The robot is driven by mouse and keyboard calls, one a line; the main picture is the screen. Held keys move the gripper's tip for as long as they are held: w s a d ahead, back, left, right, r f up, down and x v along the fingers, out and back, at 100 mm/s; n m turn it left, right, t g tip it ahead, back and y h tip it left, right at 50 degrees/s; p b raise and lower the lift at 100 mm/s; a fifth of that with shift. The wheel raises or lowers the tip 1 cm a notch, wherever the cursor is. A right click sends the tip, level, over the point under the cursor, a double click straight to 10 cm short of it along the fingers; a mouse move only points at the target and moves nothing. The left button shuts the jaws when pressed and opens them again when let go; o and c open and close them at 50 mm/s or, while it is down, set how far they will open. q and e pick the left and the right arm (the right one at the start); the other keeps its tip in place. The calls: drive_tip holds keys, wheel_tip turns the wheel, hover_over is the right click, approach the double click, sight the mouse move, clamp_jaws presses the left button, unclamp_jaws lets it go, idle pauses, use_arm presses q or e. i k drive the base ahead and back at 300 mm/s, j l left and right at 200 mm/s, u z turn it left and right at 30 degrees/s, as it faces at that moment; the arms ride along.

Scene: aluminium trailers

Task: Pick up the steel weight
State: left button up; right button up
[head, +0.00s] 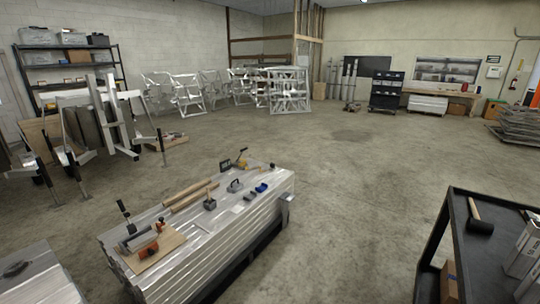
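A small grey block with a handle-like top (235,187) sits on the near stack of aluminium panels (240,222), right of its middle. It looks most like the steel weight, but it is too small to be sure. A dark block with a wooden handle (210,204), perhaps a mallet, stands just left of it. A small blue object (261,188) lies to its right. Neither of my grippers shows in the head view.
Wooden bars (187,194) and a board with tools (152,250) lie on the stack's left part. A black cart (470,255) with a mallet (479,222) stands at the right. Open concrete floor (350,200) lies between stack and cart.

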sight(234, 188)
drive_tip(key=i+l+u, duration=0.45)
drive_tip(key=i+l, duration=0.7)
drive_tip(key=i, duration=0.65)
drive_tip(key=i+l+u, duration=0.45)
drive_tip(key=i+l, duration=1.15)
drive_tip(key=l, duration=0.15)
